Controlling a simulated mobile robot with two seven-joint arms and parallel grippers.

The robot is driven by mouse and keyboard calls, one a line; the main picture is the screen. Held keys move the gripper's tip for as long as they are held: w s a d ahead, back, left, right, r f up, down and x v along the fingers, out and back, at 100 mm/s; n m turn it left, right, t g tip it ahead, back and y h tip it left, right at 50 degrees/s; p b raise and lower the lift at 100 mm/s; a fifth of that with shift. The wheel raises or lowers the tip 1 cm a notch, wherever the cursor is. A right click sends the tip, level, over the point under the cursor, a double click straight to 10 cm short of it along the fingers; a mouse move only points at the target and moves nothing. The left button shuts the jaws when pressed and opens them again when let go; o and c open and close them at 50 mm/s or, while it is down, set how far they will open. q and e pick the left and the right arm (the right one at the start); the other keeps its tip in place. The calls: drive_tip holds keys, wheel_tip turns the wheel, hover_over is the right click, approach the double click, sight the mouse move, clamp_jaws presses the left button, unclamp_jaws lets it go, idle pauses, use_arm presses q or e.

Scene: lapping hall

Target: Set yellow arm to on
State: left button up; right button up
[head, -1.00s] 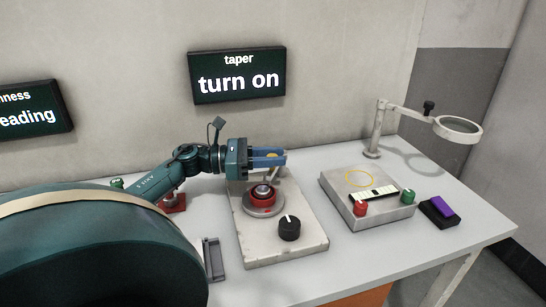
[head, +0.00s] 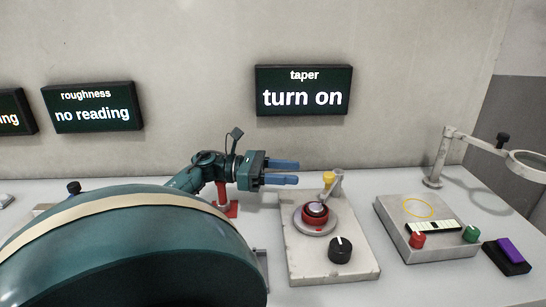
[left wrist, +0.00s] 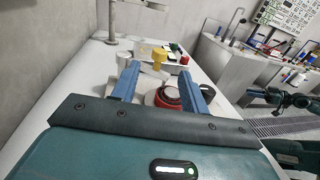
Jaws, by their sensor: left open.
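The yellow arm (head: 328,179) is a small yellow-tipped piece by a grey post at the back of a pale base plate (head: 300,262). It also shows as a yellow knob in the left wrist view (left wrist: 159,56), ahead of the finger gap. My left gripper (head: 297,172) is open and empty, its blue fingers pointing right, left of the yellow arm and apart from it. A taper display (head: 303,91) on the wall reads "turn on". A teal arm, seemingly my right, shows at the right of the left wrist view; its gripper (left wrist: 248,97) is too small to read.
On the plate are a red-ringed round part (head: 316,213) and a black knob (head: 340,250). To the right stand a grey box (head: 438,246) with red and green knobs, a purple-topped block (head: 510,250) and a magnifier lamp (head: 440,160). A red stand (head: 232,210) is behind my gripper.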

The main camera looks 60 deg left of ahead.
use_arm(q)
drive_tip(key=shift+v, duration=1.85)
